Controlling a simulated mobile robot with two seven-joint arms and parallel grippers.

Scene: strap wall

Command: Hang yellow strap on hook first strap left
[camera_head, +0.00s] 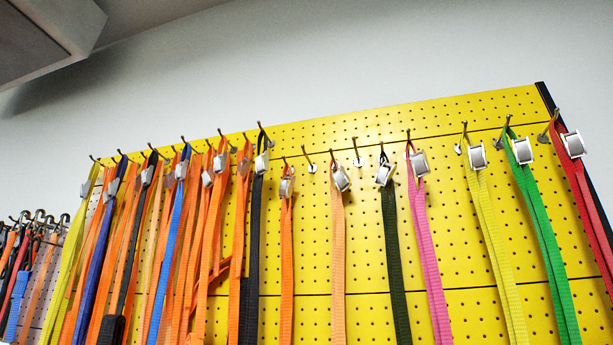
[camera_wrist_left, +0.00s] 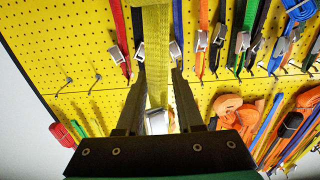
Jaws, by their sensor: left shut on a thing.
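In the left wrist view my left gripper (camera_wrist_left: 160,82) is shut on a yellow strap (camera_wrist_left: 156,45). The strap's wide webbing runs from between the dark fingers to the top edge of the picture. A metal buckle (camera_wrist_left: 157,122) shows between the finger bases. In the head view a yellow strap (camera_head: 494,240) hangs on the right part of the board, and another yellow strap (camera_head: 76,240) hangs at the far left. Bare hooks show in the wrist view, one hook (camera_wrist_left: 66,76) and another hook (camera_wrist_left: 97,77). Neither gripper shows in the head view.
The yellow pegboard (camera_head: 310,230) carries orange, blue, black, pink, green and red straps. An empty hook (camera_head: 308,160) stands between orange straps. Straps crowd the left part. Orange coiled straps (camera_wrist_left: 238,112) lie right of my gripper in the wrist view.

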